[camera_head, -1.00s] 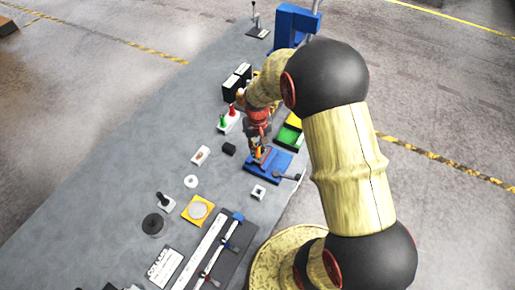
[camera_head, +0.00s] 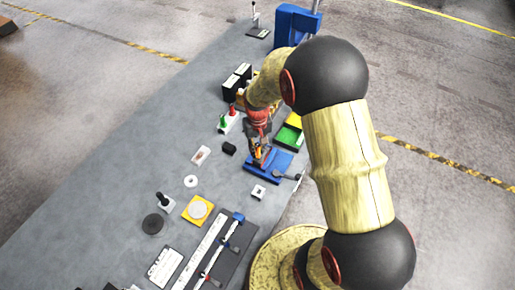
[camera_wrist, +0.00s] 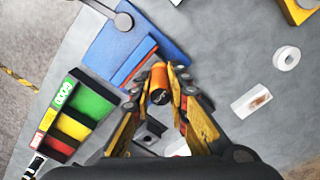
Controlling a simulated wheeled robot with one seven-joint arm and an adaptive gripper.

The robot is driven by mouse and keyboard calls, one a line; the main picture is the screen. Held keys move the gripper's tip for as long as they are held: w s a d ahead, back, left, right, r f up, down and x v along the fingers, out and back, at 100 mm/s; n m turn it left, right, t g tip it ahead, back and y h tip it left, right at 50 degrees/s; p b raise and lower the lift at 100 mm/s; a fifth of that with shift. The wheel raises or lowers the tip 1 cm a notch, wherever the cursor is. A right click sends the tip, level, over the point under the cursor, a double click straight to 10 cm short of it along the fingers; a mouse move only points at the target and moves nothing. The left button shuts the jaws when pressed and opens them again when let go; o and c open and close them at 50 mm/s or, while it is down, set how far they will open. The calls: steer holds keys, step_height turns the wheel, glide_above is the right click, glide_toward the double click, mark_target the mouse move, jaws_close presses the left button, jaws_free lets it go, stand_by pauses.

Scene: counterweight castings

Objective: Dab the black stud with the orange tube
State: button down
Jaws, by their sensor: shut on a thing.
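My gripper (camera_wrist: 160,85) is shut on the orange tube (camera_wrist: 159,72), whose rounded dark-marked end shows between the fingertips in the wrist view. In the head view my gripper (camera_head: 258,157) hangs over or just beside the blue fixture plate (camera_head: 262,176), and the tube is too small to make out clearly. A short black cylinder (camera_head: 229,148), which looks like the black stud, stands on the grey table left of my gripper, apart from it. I cannot make out this cylinder in the wrist view; the right finger may hide it.
A white plate with a brown mark (camera_wrist: 252,100) and a white ring (camera_wrist: 287,58) lie to one side. A bin with green, yellow and red compartments (camera_wrist: 61,140) is on the other side. A white block with red and green pegs (camera_head: 229,122) is behind.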

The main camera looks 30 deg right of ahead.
mark_target(258, 145)
steer(key=shift+s+f+b, duration=0.1)
steer(key=shift+f+b, duration=0.4)
steer(key=shift+f, duration=0.45)
stand_by(2.0)
steer(key=shift+r, duration=0.15)
steer(key=shift+r+p, duration=1.9)
steer(key=shift+r, duration=1.1)
